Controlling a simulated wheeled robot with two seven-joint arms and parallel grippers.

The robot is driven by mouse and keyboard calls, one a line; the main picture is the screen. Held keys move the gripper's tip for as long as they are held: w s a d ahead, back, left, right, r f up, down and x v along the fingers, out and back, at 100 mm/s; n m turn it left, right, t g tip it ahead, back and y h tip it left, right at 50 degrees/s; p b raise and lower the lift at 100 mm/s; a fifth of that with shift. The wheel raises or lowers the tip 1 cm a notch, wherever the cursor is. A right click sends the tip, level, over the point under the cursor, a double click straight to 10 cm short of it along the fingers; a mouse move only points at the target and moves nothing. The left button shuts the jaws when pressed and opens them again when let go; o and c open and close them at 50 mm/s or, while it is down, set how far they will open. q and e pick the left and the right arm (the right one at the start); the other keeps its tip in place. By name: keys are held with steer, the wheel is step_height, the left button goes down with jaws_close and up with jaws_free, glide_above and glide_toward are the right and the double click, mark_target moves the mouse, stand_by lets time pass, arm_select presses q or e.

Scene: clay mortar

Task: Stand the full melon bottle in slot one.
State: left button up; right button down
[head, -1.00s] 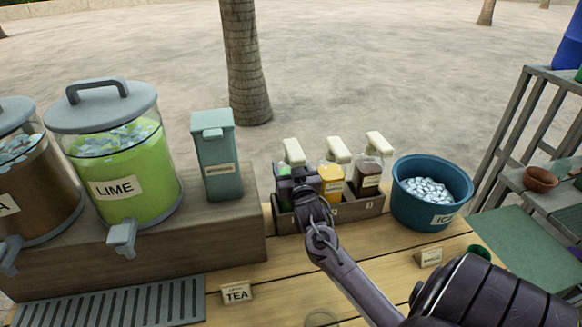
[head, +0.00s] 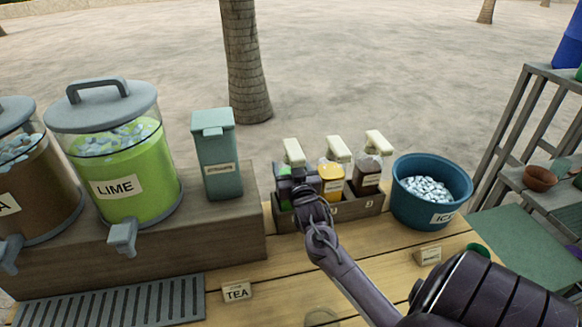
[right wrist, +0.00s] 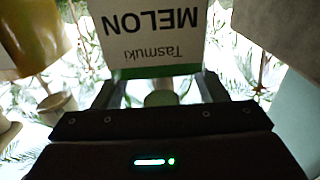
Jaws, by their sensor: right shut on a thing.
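The melon bottle shows in the right wrist view as a white label reading "Tasmuki MELON" (right wrist: 158,35) with a green band, upside down in that picture. In the head view its cream pump top (head: 294,152) rises behind my right gripper (head: 297,183), and a little green shows beside the jaws. My right gripper is shut on this bottle, at the left end of the grey-brown rack (head: 347,210). The bottle looks upright; the gripper hides most of it, so I cannot tell whether its base touches the slot floor. My left gripper is not in view.
A yellow bottle (head: 332,184) and a dark brown bottle (head: 367,176) stand in the rack's other slots. A blue ice tub (head: 409,211) is just right. A teal canister (head: 223,182) and lime dispenser (head: 121,190) stand left. The counter in front holds a TEA card (head: 237,291).

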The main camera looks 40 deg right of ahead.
steer(key=shift+f, duration=0.25)
steer(key=shift+c, duration=0.9)
jaws_free()
steer(key=shift+o, duration=0.9)
steer(key=shift+f, duration=0.25)
steer(key=shift+s+a+r, duration=0.1)
steer(key=p+v, duration=0.5)
steer(key=v, duration=0.5)
steer(key=shift+s+a, duration=0.15)
steer(key=shift+s, duration=0.25)
